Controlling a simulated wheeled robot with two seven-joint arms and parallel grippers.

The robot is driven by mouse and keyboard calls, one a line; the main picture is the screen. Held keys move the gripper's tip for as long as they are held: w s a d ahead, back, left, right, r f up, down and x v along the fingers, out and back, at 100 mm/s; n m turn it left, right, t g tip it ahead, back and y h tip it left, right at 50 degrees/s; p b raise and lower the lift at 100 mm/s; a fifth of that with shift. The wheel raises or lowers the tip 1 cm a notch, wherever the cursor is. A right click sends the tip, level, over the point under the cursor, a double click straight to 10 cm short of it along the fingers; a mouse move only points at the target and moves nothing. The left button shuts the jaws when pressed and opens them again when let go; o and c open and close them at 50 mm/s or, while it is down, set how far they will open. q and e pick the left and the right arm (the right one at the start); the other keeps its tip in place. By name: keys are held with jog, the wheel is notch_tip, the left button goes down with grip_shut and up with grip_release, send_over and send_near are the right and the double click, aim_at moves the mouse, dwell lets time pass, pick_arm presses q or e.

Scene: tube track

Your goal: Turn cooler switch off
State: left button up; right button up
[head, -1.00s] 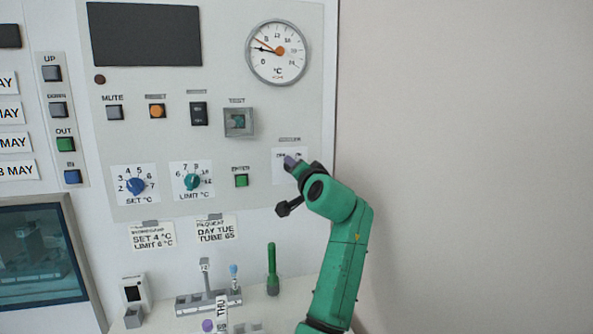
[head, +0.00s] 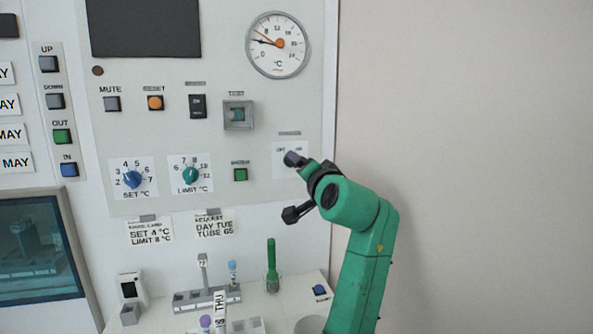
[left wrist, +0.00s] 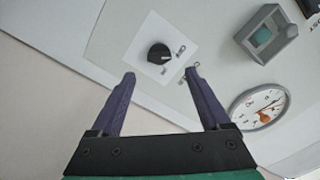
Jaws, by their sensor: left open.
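The cooler switch is a black rotary knob (left wrist: 159,54) on a white label plate (left wrist: 146,35) in the left wrist view, with two small labels beside it. Which label its pointer faces is too small to tell. My left gripper (left wrist: 160,74) is open and empty; its two purple fingers point at the panel, with the knob beyond and between the tips, apparently untouched. In the head view the left gripper (head: 296,159) is in front of the switch plate (head: 282,168) and hides the knob. My right gripper is not in view.
A round temperature gauge (head: 278,45) is above the switch, and a boxed TEST button (head: 238,115) is to its upper left. A green button (head: 240,174) and a blue dial (head: 132,179) are further left. Tubes and a rack (head: 207,299) stand below. The right wall is clear.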

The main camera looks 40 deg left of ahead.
pick_arm(q)
jog(key=b+v, duration=0.1)
jog(key=v, duration=0.7)
jog(key=shift+b, duration=0.3)
